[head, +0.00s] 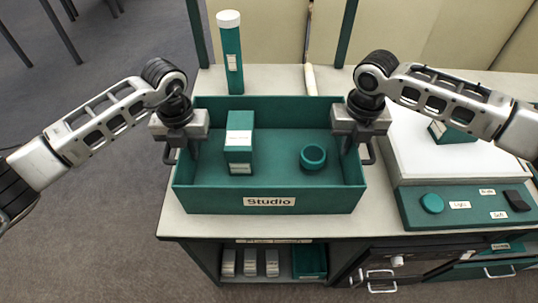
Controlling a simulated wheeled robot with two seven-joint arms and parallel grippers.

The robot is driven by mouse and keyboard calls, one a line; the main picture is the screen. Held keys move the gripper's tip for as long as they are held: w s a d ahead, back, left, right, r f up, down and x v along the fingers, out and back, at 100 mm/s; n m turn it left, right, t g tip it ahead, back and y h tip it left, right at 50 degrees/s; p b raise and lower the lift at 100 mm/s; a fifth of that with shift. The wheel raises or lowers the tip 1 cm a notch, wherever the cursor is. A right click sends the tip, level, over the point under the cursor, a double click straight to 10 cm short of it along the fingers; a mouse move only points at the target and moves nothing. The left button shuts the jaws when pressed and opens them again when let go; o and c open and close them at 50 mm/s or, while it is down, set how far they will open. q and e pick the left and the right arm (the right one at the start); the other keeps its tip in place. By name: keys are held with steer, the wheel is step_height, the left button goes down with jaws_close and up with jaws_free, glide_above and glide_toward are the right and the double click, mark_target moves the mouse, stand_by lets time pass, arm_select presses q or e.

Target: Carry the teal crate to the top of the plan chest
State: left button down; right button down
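The teal crate (268,202), labelled "Studio", sits level on a pale worktop (172,222). Inside it are a teal box with white labels (238,150) and a small round teal cup or ring (313,158). My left gripper (182,150) is at the crate's left wall and my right gripper (357,150) at its right wall. Each has a dark part inside the wall and a dark loop outside; whether they are clamped is unclear. No surface is clearly identifiable as the plan chest's top; a label below the worktop edge (273,240) is too blurred to read surely.
A teal tube with a white cap (231,60) stands behind the crate. Drawers with handles (382,281) and a shelf of white-labelled items (250,263) are below.

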arm_select(q)
steer(key=shift+w+r, duration=0.1)
steer(key=shift+r, duration=0.15)
arm_select(e)
steer(key=shift+w+r, duration=0.1)
steer(key=shift+r, duration=0.15)
